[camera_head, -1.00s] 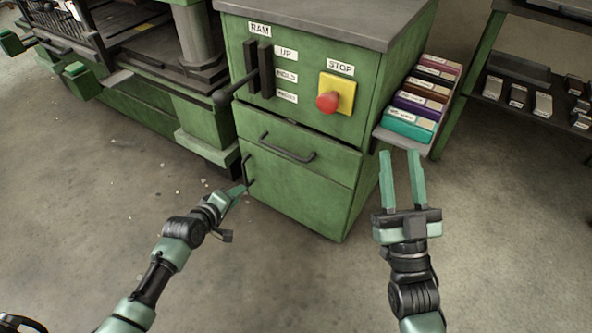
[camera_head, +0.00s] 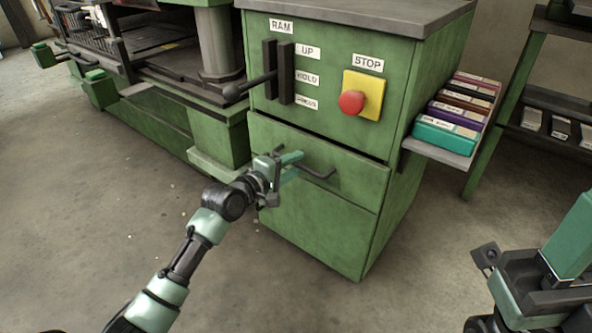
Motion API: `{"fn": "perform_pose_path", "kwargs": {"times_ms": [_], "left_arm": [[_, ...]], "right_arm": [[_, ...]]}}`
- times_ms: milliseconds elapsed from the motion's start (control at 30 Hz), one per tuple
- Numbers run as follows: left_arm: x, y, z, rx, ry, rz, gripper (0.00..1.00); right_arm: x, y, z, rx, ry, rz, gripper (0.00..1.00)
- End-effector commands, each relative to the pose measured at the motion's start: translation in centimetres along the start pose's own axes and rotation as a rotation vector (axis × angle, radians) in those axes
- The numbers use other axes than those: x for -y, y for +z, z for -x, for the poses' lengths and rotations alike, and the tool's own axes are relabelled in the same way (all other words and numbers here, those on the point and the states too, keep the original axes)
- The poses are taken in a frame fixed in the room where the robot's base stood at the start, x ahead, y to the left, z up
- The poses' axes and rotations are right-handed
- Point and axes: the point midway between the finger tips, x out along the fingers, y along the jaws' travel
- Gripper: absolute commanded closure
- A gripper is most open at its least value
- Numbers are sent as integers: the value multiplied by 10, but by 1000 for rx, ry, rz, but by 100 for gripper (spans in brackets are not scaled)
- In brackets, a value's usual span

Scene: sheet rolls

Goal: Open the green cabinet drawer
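The green cabinet (camera_head: 400,200) stands in the middle. Its drawer (camera_head: 350,182) is below the control panel and looks closed, with a thin dark gap along its top edge. A dark bar handle (camera_head: 322,174) crosses the drawer front. My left gripper (camera_head: 298,164) is at the left end of this handle, its two teal fingers apart. It hides that end, and I cannot tell whether the fingers touch the bar. My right gripper (camera_head: 548,262) is at the lower right, partly cut off by the frame, and its opening is unclear.
A black lever (camera_head: 250,86) and a red stop button (camera_head: 351,102) project above the drawer. A side shelf (camera_head: 440,152) holds several coloured boxes. A green machine (camera_head: 220,128) stands left, a rack (camera_head: 505,100) right. The floor in front is clear.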

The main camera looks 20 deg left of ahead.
Motion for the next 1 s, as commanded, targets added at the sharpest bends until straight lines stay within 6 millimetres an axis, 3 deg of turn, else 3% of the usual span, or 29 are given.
{"fn": "perform_pose_path", "kwargs": {"times_ms": [133, 400, 533, 1000], "left_arm": [[1, 0, -10, -1, 0, -1, 66], [0, 0, -12, -1, -1, -1, 66], [0, 0, -11, -1, -1, -1, 100], [1, 0, -11, -1, -2, -1, 100]], "right_arm": [[1, -1, -2, -16, -7, 2, 64], [1, -1, -3, -17, -7, 3, 64], [1, -1, -3, -17, -7, 2, 64], [1, -1, -3, -18, -8, 2, 64]]}}
